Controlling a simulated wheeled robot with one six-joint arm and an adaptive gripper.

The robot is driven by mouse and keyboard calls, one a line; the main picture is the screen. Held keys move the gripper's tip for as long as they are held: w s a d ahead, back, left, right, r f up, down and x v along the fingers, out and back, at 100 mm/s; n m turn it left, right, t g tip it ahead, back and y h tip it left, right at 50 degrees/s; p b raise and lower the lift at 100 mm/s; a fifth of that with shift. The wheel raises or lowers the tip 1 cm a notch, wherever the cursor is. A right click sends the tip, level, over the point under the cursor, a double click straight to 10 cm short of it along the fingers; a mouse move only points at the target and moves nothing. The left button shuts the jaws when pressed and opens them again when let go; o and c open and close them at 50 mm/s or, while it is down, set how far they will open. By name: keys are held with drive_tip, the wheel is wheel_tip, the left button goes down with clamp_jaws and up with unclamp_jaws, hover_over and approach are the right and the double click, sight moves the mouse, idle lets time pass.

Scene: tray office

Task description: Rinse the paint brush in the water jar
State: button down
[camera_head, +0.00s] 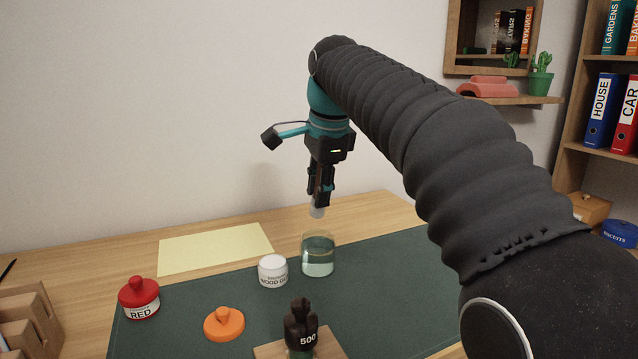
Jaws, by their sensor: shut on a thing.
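The water jar (318,262) is a clear glass with bluish-green water, standing upright on the green mat. My gripper (320,197) points down above the jar, with a gap between them. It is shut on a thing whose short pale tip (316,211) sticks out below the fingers. This appears to be the paint brush, but the fingers hide most of it. The tip is above the jar's rim, outside the water.
A white glue jar (273,271) stands just left of the water jar. A red-lidded jar (139,298), an orange lidded thing (224,323) and a dark weight marked 500 (300,330) are nearby. Yellow paper (215,248) lies behind. The green mat (390,285) is clear to the right.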

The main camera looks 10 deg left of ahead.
sight(319, 170)
wheel_tip(319, 170, down, 8)
drive_tip(key=b, duration=0.4)
drive_tip(key=shift+r+b, duration=0.25)
drive_tip(key=shift+b, duration=0.1)
idle(0.5)
wheel_tip(319, 170, up, 5)
drive_tip(key=p, duration=0.5)
drive_tip(key=shift+r, duration=1.05)
drive_tip(key=shift+r, duration=0.1)
idle(1.4)
drive_tip(key=shift+r, duration=1.9)
